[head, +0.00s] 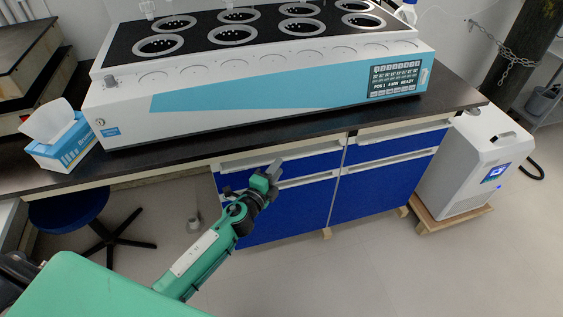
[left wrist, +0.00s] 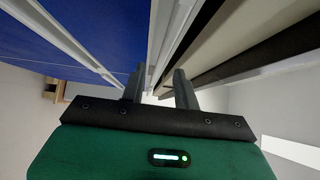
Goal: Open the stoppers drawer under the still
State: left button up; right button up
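The still (head: 260,95) is a long white and teal unit with round wells, standing on a dark bench. Below it is a cabinet with blue drawer fronts and pale rail-like edges. The upper left drawer (head: 310,166) is under the middle of the still; no label is readable, so I cannot tell which is for stoppers. My left gripper (head: 273,170) is at this drawer front. In the left wrist view its fingers (left wrist: 158,88) are apart, with pale rails (left wrist: 158,40) running into the gap between them. Contact is unclear. My right gripper is not in view.
The dark bench top (head: 190,148) overhangs the drawers. The upper right drawer (head: 400,145) is beside the left one. A blue stool (head: 68,212) stands at left, a white machine (head: 470,165) on a wooden base at right. A tissue box (head: 62,150) sits on the bench. Floor in front is clear.

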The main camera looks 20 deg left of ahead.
pick_arm(q)
jog(key=shift+w+d, duration=0.2)
jog(key=shift+w, duration=0.7)
jog(key=shift+w+d, duration=0.15)
jog(key=shift+w, duration=0.7)
jog(key=shift+c, duration=0.2)
grip_shut()
